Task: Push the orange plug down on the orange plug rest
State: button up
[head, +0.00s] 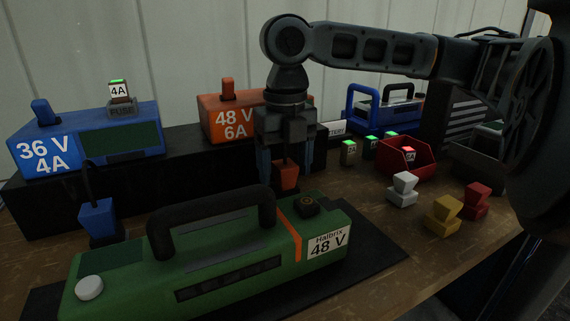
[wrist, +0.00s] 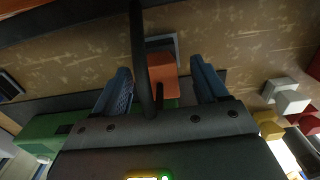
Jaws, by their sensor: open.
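The orange plug (head: 285,177) is behind the green battery, between the fingers of my gripper (head: 286,168). In the wrist view the orange plug (wrist: 162,74) lies between the two blue fingers of my gripper (wrist: 160,66), with a gap on each side. My gripper is open and points down. A black cable (wrist: 141,55) runs beside the plug. A dark square with a grey rim, which looks like the orange plug rest (wrist: 177,44), shows partly behind the plug in the wrist view. The head view hides the plug's base, so I cannot tell how deep it sits.
The green 48 V battery (head: 210,255) with its black handle stands in front. Behind are the blue 36 V charger (head: 85,140) and orange 48 V charger (head: 225,118). A blue plug (head: 97,218) stands left. Right are a red bin (head: 425,160) and several small blocks.

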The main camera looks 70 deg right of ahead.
notch_tip(320, 180, up, 8)
jog(key=shift+f+p, duration=0.1)
jog(key=shift+p, duration=0.8)
jog(key=shift+r+p, duration=3)
